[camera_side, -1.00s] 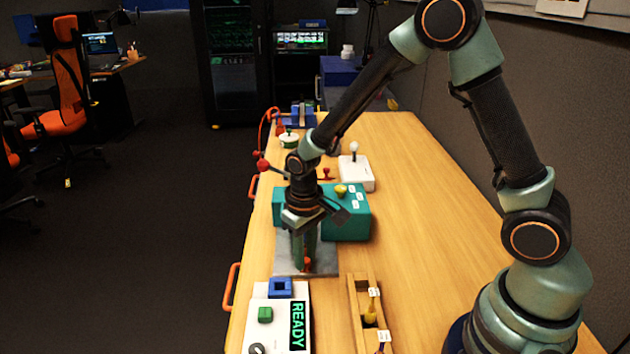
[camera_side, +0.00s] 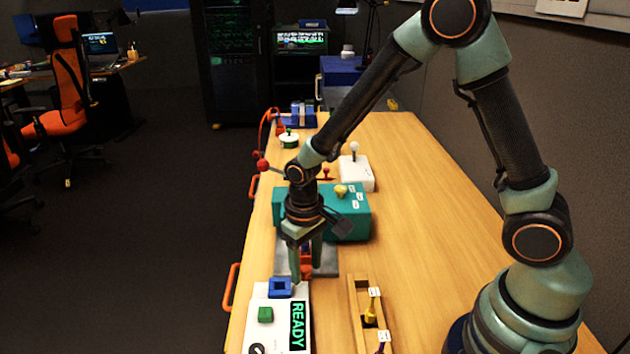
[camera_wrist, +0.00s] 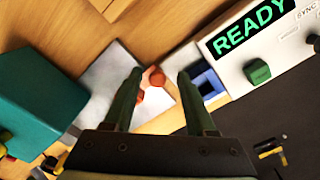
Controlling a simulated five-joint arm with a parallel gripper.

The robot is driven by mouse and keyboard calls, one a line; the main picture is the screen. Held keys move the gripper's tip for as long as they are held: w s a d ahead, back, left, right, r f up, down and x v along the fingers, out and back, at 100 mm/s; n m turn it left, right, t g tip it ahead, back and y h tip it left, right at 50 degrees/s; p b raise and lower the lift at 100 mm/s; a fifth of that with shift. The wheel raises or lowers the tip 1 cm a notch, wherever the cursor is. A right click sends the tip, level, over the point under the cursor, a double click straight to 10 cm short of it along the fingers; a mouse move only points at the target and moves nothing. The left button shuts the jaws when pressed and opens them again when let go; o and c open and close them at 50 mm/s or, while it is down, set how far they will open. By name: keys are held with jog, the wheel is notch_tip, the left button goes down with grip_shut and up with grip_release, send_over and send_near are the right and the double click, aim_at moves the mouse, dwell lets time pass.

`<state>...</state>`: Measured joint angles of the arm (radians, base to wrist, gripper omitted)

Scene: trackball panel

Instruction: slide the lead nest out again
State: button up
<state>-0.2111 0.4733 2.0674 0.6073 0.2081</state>
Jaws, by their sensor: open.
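No part carries a readable "lead nest" label, so I cannot tell which piece it is. A small orange-red piece (camera_side: 306,257) is at the grey plate (camera_side: 327,264) in front of the teal box (camera_side: 347,222). My gripper (camera_side: 305,270) points down over the plate, its fingers apart on either side of the orange-red piece. In the wrist view, the orange-red piece (camera_wrist: 153,84) shows between the open fingers of my gripper (camera_wrist: 160,74). Whether either finger touches it I cannot tell. A blue square frame (camera_side: 280,287) sits just beside the near finger.
The white console (camera_side: 265,335) with its green button (camera_side: 265,314) and READY display (camera_side: 297,326) stands close in front. A wooden rack (camera_side: 353,310) holds a yellow-handled tool to the right.

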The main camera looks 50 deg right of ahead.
jog(key=shift+w+d, duration=0.95)
jog(key=shift+w, duration=0.1)
notch_tip(320, 180, up, 12)
jog(key=shift+s+d+r+t, duration=2.8)
jog(key=shift+s+d+r, duration=0.15)
jog(key=shift+s+r, duration=1.95)
jog(key=w+r+g, duration=0.1)
jog(key=w+r, duration=0.1)
jog(key=w, duration=0.6)
jog(key=w+r+m, duration=0.1)
jog(key=w+r, duration=0.2)
jog(key=w, duration=0.5)
jog(key=shift+w+r+g, duration=0.3)
jog(key=shift+w+g, duration=0.1)
